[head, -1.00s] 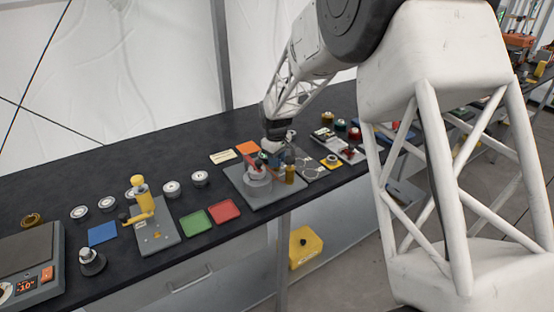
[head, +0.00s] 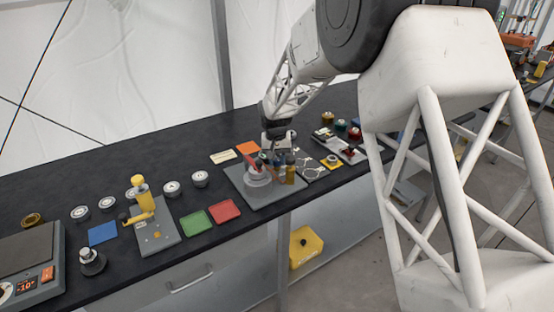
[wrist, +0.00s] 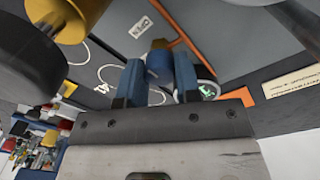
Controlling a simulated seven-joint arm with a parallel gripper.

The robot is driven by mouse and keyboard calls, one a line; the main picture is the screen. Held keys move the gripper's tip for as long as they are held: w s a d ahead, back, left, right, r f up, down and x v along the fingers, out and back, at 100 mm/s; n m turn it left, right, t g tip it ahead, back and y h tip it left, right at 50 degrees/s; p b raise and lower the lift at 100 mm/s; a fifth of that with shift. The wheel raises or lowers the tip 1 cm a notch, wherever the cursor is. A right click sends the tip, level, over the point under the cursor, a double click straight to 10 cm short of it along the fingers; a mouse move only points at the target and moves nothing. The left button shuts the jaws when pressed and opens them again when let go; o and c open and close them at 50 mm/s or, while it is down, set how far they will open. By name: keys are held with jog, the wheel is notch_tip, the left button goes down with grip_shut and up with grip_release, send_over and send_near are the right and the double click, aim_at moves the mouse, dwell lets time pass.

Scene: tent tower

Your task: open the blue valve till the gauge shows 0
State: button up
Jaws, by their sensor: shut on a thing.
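My gripper (wrist: 158,82) is shut on the blue valve (wrist: 158,62), whose blue part shows between the two fingers in the wrist view. In the head view my gripper (head: 277,158) is down over the grey plate (head: 262,201), among the fittings there, and hides most of the valve. A round dial with a green mark, likely the gauge (wrist: 206,90), is partly hidden behind the right finger in the wrist view. I cannot read its value.
A brass cylinder (head: 290,174) stands close to my gripper on the right. A red part (head: 252,162) is close on the left. Red (head: 223,210) and green (head: 196,223) squares lie left of the plate. A yellow-handled fixture (head: 141,200) stands farther left.

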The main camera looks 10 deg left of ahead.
aim_at(276, 159)
jog(key=shift+r+m, duration=0.1)
jog(key=shift+m, duration=0.3)
jog(key=o, duration=0.9)
jog(key=shift+a+r, duration=0.15)
jog(key=shift+r, duration=3.7)
